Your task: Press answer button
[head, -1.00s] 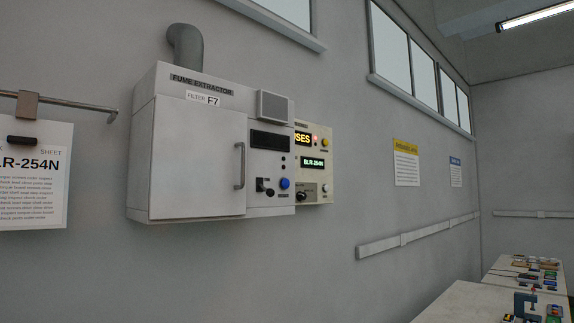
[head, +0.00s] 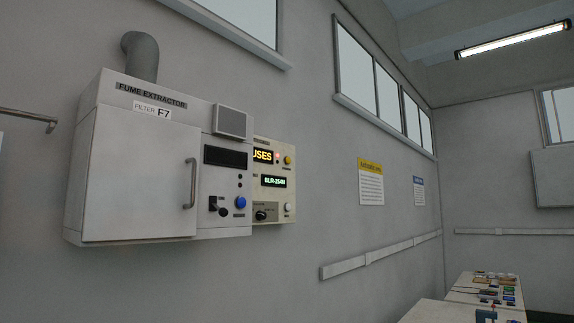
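A beige wall panel (head: 272,214) is partly hidden behind the right side of the fume extractor cabinet (head: 140,165). Its amber display (head: 262,155) shows the letters "USES", with the start cut off. A green display (head: 273,181) below reads about "BLR-254N". The panel has a yellow button (head: 288,161), a small red light, a black knob (head: 261,216) and a white button (head: 288,208). The extractor carries a blue button (head: 240,202). The labels by the buttons are too small to read, so I cannot tell which is the answer button. Neither gripper is in view.
Benches (head: 470,302) with small parts stand at the lower right. A rail (head: 380,255) runs along the wall. A yellow-headed notice (head: 371,181) and a blue-headed notice (head: 419,191) hang right of the panel. A metal bar (head: 25,117) sticks out at the left.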

